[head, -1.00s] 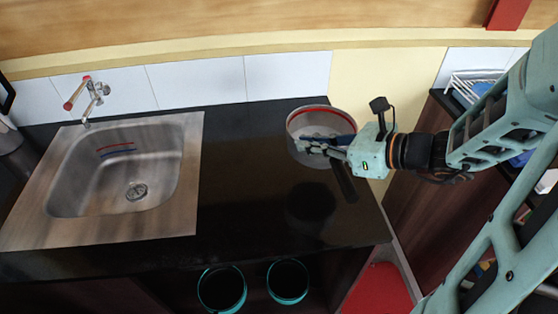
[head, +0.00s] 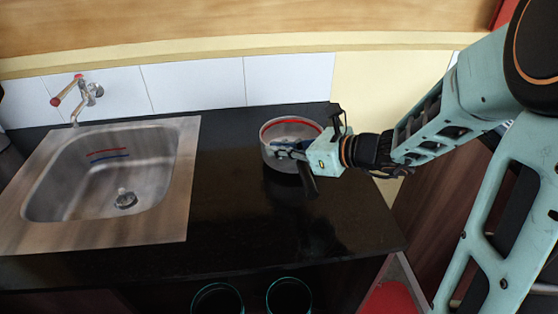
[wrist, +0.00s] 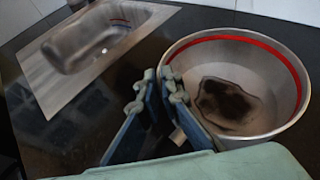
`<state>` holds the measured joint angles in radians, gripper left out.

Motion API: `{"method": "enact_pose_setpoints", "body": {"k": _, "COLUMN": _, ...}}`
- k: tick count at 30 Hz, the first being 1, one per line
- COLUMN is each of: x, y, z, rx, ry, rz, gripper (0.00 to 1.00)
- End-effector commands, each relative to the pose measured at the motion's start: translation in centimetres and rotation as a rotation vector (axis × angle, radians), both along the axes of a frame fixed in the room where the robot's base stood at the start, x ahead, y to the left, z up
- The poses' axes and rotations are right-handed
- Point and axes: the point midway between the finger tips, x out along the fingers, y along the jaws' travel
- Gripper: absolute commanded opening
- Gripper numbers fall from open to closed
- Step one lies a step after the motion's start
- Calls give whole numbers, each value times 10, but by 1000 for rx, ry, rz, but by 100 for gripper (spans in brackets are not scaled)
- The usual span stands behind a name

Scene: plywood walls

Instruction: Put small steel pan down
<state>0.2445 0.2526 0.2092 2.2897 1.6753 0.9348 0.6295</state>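The small steel pan (head: 268,158), a round grey vessel with a red band inside its rim and a dark patch on its inner bottom, is over the back right part of the black counter. It also fills the right of the wrist view (wrist: 282,108). My gripper (head: 285,149) reaches it from the right, with its blue fingers at the near side of the rim. In the wrist view the fingers (wrist: 156,92) are close together at the pan's wall and look shut on it. Whether the pan's bottom touches the counter is hard to tell.
A steel sink (head: 100,185) with a wall tap (head: 82,95) is on the left. Black counter (head: 235,215) is clear between sink and pan. White tiles (head: 195,86) line the back. Two teal-rimmed bins (head: 289,296) stand below the front edge.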

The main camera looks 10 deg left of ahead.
Motion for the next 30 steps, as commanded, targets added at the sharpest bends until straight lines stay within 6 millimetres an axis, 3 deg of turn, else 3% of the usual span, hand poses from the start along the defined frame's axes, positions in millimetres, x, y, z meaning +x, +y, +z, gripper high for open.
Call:
{"method": "enact_pose_setpoints", "body": {"k": 1, "x": 1, "y": 0, "z": -12, "rx": 1, "ry": -2, "rz": -1, "gripper": 0}}
{"method": "enact_pose_setpoints", "body": {"k": 4, "x": 1, "y": -1, "z": -20, "rx": 1, "ry": -4, "rz": -1, "gripper": 0}}
{"method": "enact_pose_setpoints", "body": {"k": 14, "x": 1, "y": -1, "z": -20, "rx": 1, "ry": -3, "rz": -1, "gripper": 0}}
{"method": "enact_pose_setpoints", "body": {"k": 19, "x": 0, "y": -1, "z": -21, "rx": 0, "ry": -1, "rz": -2, "gripper": 21}}
{"method": "enact_pose_setpoints", "body": {"k": 30, "x": -1, "y": -5, "z": -18, "rx": -1, "ry": -1, "rz": -3, "gripper": 22}}
